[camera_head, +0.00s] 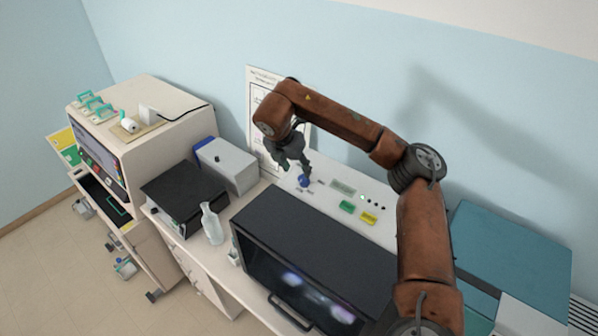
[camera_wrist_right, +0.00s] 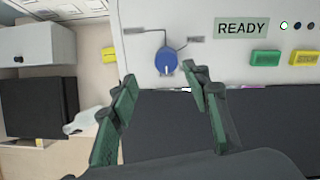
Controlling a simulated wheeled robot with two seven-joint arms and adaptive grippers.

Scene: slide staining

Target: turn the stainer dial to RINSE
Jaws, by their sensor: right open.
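The blue stainer dial (camera_head: 304,180) sits on the white panel at the back of the stainer. In the right wrist view the dial (camera_wrist_right: 166,61) has a white pointer mark on its lower part, pointing down in the picture. Lines run from it to two small labels, too small to read. My right gripper (camera_head: 296,168) is just above the dial in the head view. In the right wrist view its green fingers (camera_wrist_right: 160,80) are spread, with the dial beyond and between their tips, not gripped. My left gripper is not in view.
The panel has a READY display (camera_wrist_right: 242,27), a green button (camera_wrist_right: 265,58) and a yellow button (camera_wrist_right: 304,58). The stainer's black hood (camera_head: 315,240) lies in front. A clear bottle (camera_head: 211,224), black box (camera_head: 185,195) and grey box (camera_head: 228,165) stand left.

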